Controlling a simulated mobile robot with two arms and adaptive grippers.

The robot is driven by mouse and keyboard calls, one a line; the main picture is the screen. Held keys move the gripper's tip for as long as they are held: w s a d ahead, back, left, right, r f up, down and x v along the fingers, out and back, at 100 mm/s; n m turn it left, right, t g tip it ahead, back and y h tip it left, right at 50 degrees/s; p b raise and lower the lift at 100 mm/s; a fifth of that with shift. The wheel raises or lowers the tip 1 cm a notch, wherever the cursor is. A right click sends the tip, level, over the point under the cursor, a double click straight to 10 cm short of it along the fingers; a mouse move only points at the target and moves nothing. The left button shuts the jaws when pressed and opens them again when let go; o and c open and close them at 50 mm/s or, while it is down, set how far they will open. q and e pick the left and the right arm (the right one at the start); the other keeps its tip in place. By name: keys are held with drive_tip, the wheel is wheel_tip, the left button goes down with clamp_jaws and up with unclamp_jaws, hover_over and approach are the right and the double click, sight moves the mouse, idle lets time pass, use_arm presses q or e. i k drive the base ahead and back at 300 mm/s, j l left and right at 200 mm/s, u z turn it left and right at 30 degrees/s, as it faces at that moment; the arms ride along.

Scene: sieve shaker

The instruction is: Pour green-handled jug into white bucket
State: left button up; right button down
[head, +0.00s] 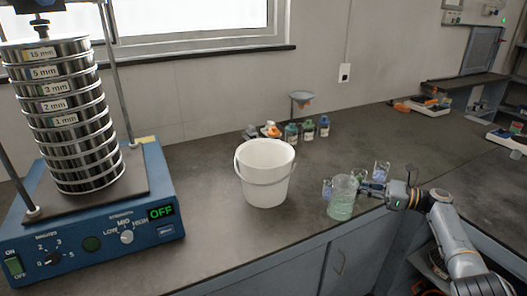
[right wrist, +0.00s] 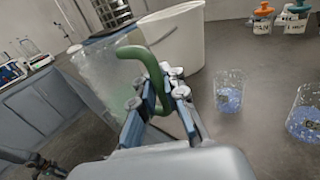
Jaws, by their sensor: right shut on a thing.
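The clear jug (head: 342,198) with greenish contents stands out near the counter's front edge, looking upright; I cannot tell whether its base touches the counter. Its green handle (right wrist: 172,88) shows in the right wrist view, with the jug's clear body (right wrist: 103,72) to the left. My right gripper (head: 370,188) is shut on this handle, reaching in from the right; its fingers also show in the right wrist view (right wrist: 160,98). The white bucket (head: 265,178) stands upright on the counter, left of the jug and apart from it. Its inside bottom is hidden. My left gripper is not in view.
A sieve shaker (head: 85,205) with stacked sieves stands at the left, its display reading OFF. Small beakers with blue contents (right wrist: 229,92) (right wrist: 304,115) stand near the jug. Several small bottles (head: 291,133) and a funnel stand (head: 301,101) are behind the bucket.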

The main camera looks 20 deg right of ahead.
sight(265, 164)
drive_tip(key=i, duration=0.9)
